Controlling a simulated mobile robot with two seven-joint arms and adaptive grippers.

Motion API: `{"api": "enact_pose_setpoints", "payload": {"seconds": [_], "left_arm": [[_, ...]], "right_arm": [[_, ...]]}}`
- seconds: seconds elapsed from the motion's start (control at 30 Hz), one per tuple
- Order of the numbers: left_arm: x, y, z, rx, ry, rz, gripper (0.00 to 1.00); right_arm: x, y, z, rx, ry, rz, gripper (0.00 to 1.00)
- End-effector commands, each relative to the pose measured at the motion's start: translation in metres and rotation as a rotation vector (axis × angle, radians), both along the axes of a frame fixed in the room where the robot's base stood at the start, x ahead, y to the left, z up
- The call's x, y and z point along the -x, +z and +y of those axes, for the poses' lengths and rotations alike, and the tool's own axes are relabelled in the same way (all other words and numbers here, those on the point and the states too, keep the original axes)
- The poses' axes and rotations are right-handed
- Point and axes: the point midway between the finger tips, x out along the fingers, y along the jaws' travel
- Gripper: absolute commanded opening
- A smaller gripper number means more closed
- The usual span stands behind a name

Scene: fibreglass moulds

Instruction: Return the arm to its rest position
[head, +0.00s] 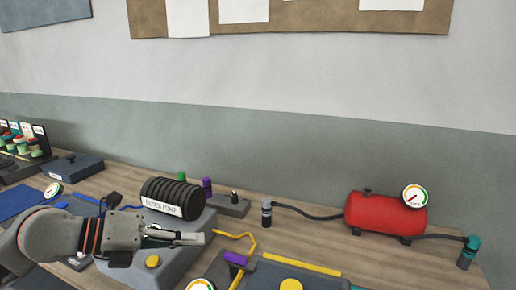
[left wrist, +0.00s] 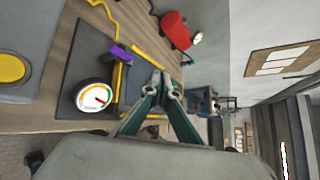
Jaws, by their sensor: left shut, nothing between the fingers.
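My left arm comes in from the left of the head view, low over the workbench (head: 320,236). Its gripper (head: 198,238) points right, with its fingers together and nothing between them. It is in front of the grey machine base (head: 128,268) that bears a black ribbed cylinder (head: 173,198) with a white label. In the left wrist view the gripper's fingertips (left wrist: 162,82) meet, near a dark mould plate with a dial gauge (left wrist: 94,97) and a purple-handled part (left wrist: 121,53). My right gripper is in neither view.
A red tank (head: 385,215) with a gauge (head: 414,196) stands at the back right, with dark hoses to fittings on both sides. A blue-grey box (head: 73,166) stands at the left. Yellow strips (head: 300,264) lie at the front. Bare wood shows between the machine and tank.

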Motion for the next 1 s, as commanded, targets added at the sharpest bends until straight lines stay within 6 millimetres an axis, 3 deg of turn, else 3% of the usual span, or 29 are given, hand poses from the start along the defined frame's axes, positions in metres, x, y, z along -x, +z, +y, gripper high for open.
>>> {"api": "enact_pose_setpoints", "payload": {"seconds": [0.03,0.1,0.23,0.33,0.4,0.5,0.63,0.77,0.87,1.0], "left_arm": [[0.012,0.010,-0.024,0.116,-0.037,-0.012,0.00],[0.022,0.032,-0.045,0.283,-0.062,-0.041,0.00],[0.030,0.075,-0.058,0.592,-0.023,-0.079,0.00],[0.025,0.100,-0.044,0.815,0.079,-0.094,0.00],[0.017,0.109,-0.024,0.955,0.184,-0.093,0.00],[0.001,0.105,0.015,1.124,0.378,-0.076,0.00],[-0.015,0.068,0.074,1.273,0.690,-0.019,0.00],[-0.014,0.001,0.132,1.326,1.038,0.076,0.00],[0.001,-0.059,0.165,1.303,1.285,0.166,0.00],[0.039,-0.138,0.195,1.208,1.579,0.308,0.00]], "right_arm": [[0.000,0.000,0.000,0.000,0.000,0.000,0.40],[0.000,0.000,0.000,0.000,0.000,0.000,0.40],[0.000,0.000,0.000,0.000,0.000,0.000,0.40],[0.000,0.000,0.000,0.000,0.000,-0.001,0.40],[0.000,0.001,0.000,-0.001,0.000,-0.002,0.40],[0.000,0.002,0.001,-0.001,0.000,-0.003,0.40],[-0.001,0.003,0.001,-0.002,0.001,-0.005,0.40],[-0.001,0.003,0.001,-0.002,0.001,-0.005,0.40],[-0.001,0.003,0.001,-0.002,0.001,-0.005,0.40],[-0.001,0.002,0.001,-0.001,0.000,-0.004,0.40]]}}
